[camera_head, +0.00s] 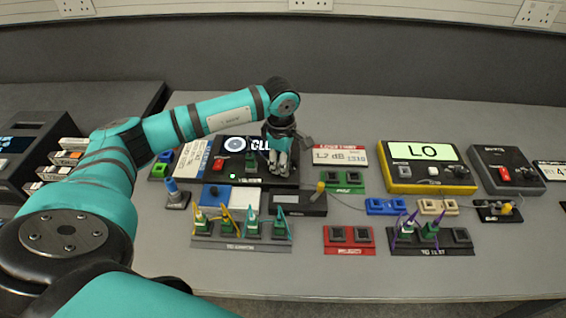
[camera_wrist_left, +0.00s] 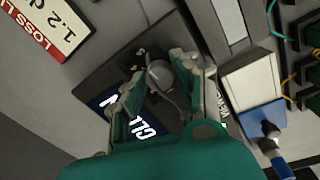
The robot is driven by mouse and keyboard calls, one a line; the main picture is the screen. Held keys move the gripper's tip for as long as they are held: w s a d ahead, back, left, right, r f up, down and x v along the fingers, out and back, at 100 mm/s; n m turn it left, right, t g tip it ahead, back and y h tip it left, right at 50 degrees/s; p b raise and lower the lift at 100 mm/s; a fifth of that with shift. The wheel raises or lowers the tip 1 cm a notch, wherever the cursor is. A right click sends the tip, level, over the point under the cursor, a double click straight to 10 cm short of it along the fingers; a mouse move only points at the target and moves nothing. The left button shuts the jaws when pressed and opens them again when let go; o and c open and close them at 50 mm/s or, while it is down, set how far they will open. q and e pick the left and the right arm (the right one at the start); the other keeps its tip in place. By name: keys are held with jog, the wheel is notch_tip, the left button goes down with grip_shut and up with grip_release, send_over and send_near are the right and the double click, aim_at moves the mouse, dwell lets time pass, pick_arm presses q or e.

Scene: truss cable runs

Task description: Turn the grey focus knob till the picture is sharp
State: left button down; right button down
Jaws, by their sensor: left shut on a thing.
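My left gripper (camera_head: 279,160) reaches down from above onto the right part of a black device (camera_head: 256,180) with a dark screen (camera_head: 257,144). White letters beginning like "CLE" show on the screen, but my gripper covers the rest, so I cannot tell how sharp the whole picture is. In the left wrist view, my gripper's two fingers (camera_wrist_left: 162,76) are closed around the grey knob (camera_wrist_left: 160,86), which shows partly between them. The knob is hidden by the fingers in the head view. My right gripper is not in view.
A red-and-white "LOSS LIMIT" sign (camera_head: 341,155) stands just right of the device. A yellow meter (camera_head: 428,180) reading "LO" is further right. Connector blocks (camera_head: 240,240) and cables lie in front.

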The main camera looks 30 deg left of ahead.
pick_arm(q)
jog(key=c, duration=1)
grip_release()
jog(key=r, duration=0.8)
jog(key=s+r, duration=0.1)
jog(key=r, duration=0.3)
jog(key=shift+d, duration=0.1)
